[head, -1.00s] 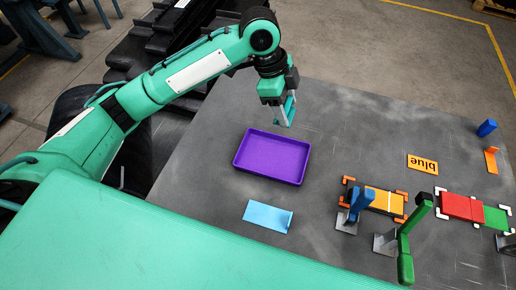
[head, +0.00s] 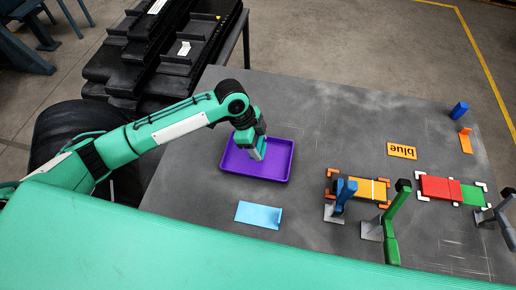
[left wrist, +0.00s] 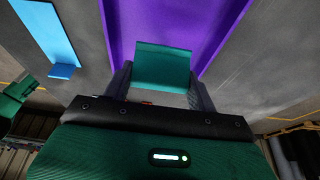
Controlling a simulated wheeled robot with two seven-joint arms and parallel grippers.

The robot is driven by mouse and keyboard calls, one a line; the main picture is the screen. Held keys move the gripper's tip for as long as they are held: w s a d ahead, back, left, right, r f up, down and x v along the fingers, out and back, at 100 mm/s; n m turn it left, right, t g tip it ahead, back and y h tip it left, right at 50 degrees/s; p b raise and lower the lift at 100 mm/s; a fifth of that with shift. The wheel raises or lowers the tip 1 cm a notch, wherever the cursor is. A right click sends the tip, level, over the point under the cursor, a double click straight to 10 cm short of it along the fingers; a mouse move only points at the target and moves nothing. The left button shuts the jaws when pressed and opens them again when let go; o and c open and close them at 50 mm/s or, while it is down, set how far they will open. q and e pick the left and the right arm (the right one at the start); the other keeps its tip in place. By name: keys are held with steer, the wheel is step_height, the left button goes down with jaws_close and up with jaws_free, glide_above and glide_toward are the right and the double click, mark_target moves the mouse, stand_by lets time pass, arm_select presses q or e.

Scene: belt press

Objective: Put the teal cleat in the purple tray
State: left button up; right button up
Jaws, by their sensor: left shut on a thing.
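The purple tray (head: 282,165) lies on the grey table in the head view, and its floor shows in the left wrist view (left wrist: 140,20). My left gripper (head: 256,153) is over the tray. In the left wrist view the two fingers of the left gripper (left wrist: 160,88) are shut on the teal cleat (left wrist: 163,68), a flat teal piece between them. The cleat is hidden or hardly visible behind the gripper in the head view. How far it is above the tray floor I cannot tell. My right gripper is not in view.
A light blue angled piece (head: 258,215) lies in front of the tray. To the right stand a blue lever (head: 345,190), a green lever (head: 397,210), an orange block (head: 370,190), a red block (head: 440,187) and an orange "blue" sign (head: 402,150). The table behind the tray is clear.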

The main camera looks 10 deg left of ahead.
arm_select(q)
step_height(320, 180, down, 4)
steer(key=shift+p, duration=0.4)
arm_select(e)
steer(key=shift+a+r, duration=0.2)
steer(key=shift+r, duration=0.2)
arm_select(q)
steer(key=shift+f, duration=0.1)
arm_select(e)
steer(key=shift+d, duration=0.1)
arm_select(q)
steer(key=o, duration=1)
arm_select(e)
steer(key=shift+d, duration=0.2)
arm_select(q)
steer(key=b+v, duration=0.2)
steer(key=v, duration=1)
steer(key=shift+b, duration=0.3)
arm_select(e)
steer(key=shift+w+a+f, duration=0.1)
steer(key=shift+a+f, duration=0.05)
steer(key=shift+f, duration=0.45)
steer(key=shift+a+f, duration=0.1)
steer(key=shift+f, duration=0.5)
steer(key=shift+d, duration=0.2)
